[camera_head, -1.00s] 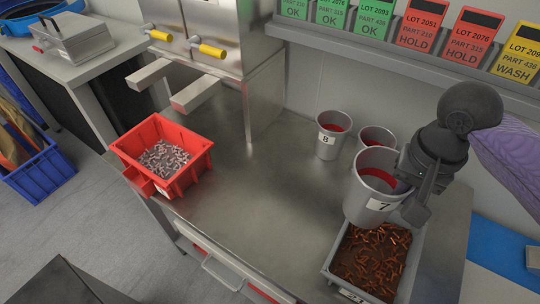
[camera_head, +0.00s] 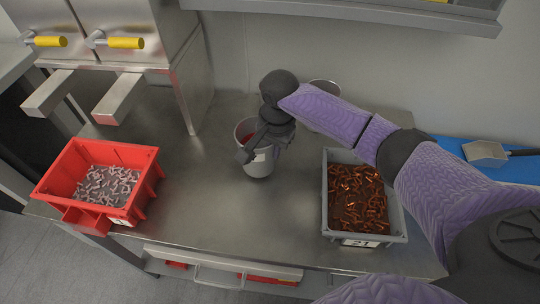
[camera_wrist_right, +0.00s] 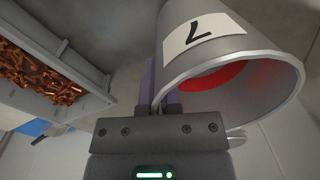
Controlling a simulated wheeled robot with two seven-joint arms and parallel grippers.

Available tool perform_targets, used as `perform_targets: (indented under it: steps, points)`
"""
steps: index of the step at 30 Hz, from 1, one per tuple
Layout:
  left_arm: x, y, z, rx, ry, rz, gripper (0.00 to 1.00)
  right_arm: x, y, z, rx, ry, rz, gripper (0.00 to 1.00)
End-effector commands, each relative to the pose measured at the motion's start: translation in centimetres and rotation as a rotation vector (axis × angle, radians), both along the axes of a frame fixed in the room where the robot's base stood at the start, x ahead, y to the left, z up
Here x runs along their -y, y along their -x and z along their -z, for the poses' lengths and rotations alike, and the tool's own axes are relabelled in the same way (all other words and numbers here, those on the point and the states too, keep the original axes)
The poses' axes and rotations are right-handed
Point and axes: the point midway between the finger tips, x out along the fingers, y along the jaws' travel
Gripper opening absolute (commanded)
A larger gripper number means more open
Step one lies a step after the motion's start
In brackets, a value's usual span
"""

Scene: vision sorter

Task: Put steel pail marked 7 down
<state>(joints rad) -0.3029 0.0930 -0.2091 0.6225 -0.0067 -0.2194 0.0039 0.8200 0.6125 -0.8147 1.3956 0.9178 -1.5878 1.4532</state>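The steel pail marked 7 (camera_head: 258,171) is upright over the bare middle of the steel bench. In the right wrist view the pail (camera_wrist_right: 225,65) fills the upper right, with the 7 label upside down and red inside. There my right gripper's fingers (camera_wrist_right: 160,88) are closed at the pail's wall near the rim. I cannot tell whether the pail's base touches the bench. My left gripper is not in view.
A red bin (camera_head: 143,188) of grey pieces stands at left. A grey bin marked 21 (camera_head: 398,222) with copper pieces stands at right, under my right arm. Another pail's rim (camera_head: 324,82) shows behind my arm. The steel bench (camera_head: 200,215) is bare between the bins.

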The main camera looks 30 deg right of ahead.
Motion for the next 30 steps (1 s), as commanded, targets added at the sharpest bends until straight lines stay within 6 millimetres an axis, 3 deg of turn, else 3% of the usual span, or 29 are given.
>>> perform_targets:
  steps: [1, 3, 13, 15, 18, 26, 30]
  points:
    - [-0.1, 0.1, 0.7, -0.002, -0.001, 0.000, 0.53, 0.0, 0.0, 1.1, -0.002, 0.000, 0.001, 0.00]
    - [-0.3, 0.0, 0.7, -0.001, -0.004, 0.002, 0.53, 0.0, 0.0, 1.5, 0.000, 0.000, 0.000, 0.00]
    - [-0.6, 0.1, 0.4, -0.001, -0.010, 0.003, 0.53, 0.0, 0.0, 1.6, 0.001, -0.001, -0.001, 0.00]
    - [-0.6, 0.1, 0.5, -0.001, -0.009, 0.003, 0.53, 0.0, 0.0, 1.6, 0.001, -0.001, -0.001, 0.19]
    - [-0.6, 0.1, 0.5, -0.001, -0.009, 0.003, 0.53, 0.0, 0.0, 1.5, 0.001, -0.001, -0.001, 0.39]
    - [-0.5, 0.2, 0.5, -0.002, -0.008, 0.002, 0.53, 0.0, 0.0, 1.5, 0.001, 0.000, -0.002, 0.39]
    - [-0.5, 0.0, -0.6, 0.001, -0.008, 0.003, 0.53, 0.0, 0.0, -0.8, 0.004, -0.001, -0.002, 0.39]
